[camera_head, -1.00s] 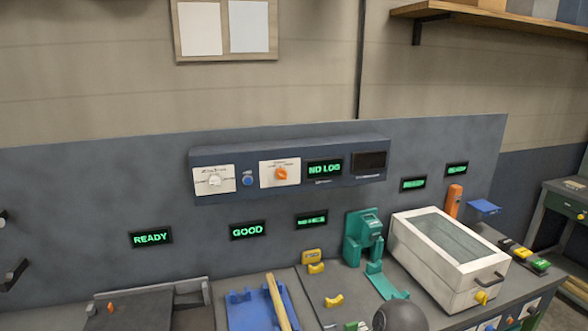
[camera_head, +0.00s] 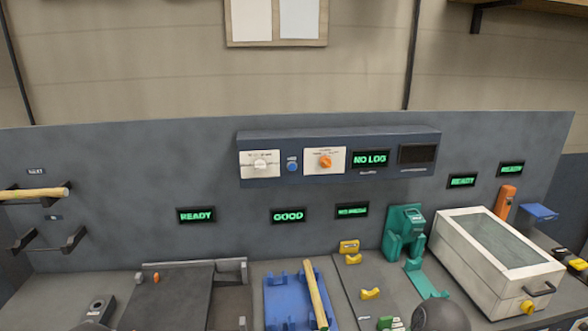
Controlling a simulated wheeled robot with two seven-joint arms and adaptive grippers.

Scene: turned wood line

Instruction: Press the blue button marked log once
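The small round blue button (camera_head: 292,167) sits on the front of the long blue-grey control box (camera_head: 340,180) on the back panel. It lies between a white dial plate with a pale knob (camera_head: 260,164) and a white plate with an orange knob (camera_head: 325,161). A tiny label is above the button, too small to read. Right of the orange knob, a display (camera_head: 370,160) reads NO LOG in green. Nothing covers the button. Neither of my grippers shows in the head view.
Below the box, displays read READY (camera_head: 196,215) and GOOD (camera_head: 288,216). The bench holds a blue fixture (camera_head: 275,305) with a wooden rod, a green device (camera_head: 404,232), and a white lidded box (camera_head: 465,260). A rack at left holds another rod (camera_head: 35,193). Space before the button looks clear.

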